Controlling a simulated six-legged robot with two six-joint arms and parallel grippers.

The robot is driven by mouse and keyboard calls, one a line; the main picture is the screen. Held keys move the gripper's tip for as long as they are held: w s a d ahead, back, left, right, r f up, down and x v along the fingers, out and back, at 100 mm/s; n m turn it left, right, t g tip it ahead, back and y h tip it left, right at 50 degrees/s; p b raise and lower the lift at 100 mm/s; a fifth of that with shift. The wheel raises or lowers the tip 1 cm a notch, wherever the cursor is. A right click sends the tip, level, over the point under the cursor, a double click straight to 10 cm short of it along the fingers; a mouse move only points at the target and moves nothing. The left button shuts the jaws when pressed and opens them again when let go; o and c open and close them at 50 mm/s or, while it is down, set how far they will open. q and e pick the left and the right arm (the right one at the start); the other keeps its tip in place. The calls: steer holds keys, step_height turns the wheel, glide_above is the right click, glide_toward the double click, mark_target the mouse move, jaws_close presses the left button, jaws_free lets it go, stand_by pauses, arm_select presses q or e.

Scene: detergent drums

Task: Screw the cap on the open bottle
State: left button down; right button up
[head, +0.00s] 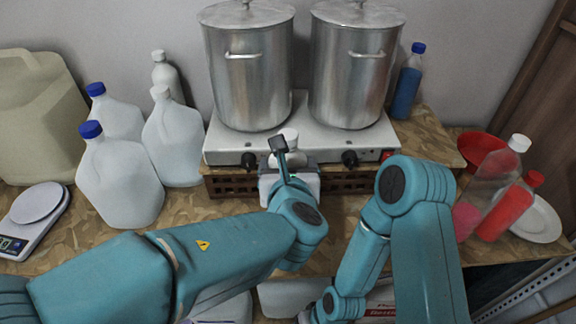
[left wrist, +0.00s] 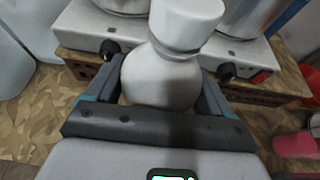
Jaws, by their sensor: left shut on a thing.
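My left gripper (left wrist: 160,95) is shut on a small white bottle (left wrist: 160,78), with one finger on each side of its rounded body. A wide white cap (left wrist: 186,24) sits at the top of the bottle, over its neck. I cannot tell whether it is screwed tight. In the head view the left gripper is in front of the hotplate, mostly hidden by its own wrist. The white cap (head: 287,138) shows above it. My right arm is bent down towards the bottom edge, and its gripper is out of the picture.
Two steel pots (head: 248,80) stand on a hotplate (head: 222,148) behind the left gripper. White jugs (head: 120,180) and a scale (head: 36,215) stand at the left. Clear bottles with red liquid (head: 507,207), a red bowl (head: 480,146) and a white plate (head: 541,222) are at the right.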

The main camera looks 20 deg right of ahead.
arm_select(q)
steer(key=shift+w+d, duration=0.1)
jaws_free()
steer(key=shift+f, duration=0.15)
steer(key=b+v, duration=0.1)
steer(key=v, duration=1.1)
